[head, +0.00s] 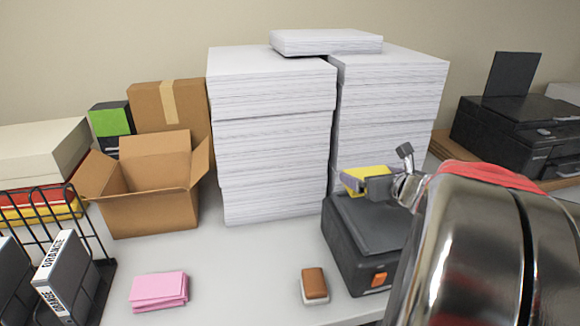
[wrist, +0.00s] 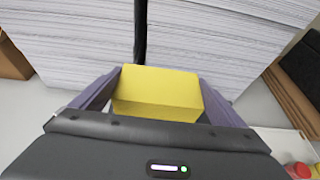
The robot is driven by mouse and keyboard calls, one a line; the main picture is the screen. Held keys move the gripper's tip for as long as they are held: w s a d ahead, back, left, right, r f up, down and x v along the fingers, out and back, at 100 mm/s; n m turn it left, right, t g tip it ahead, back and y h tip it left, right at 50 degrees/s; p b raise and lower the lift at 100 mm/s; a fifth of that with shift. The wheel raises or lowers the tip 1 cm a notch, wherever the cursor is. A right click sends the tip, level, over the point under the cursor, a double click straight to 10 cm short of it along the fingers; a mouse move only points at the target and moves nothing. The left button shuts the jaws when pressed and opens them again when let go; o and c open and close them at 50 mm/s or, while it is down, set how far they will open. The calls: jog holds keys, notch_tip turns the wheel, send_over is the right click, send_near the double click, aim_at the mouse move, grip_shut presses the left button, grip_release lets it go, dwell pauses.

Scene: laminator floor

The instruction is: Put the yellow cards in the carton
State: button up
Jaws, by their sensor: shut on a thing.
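Tall stacks of white paper (head: 270,150) stand between the carton and my gripper. Pink cards (head: 158,291) and a brown-and-white eraser-like block (head: 314,285) lie at the front. A wire rack (head: 60,215) stands left, a printer (head: 515,130) right.

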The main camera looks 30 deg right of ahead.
aim_at(365, 204)
jog(key=shift+f, duration=0.25)
jog(key=shift+f, duration=2.3)
jog(key=shift+f, duration=0.15)
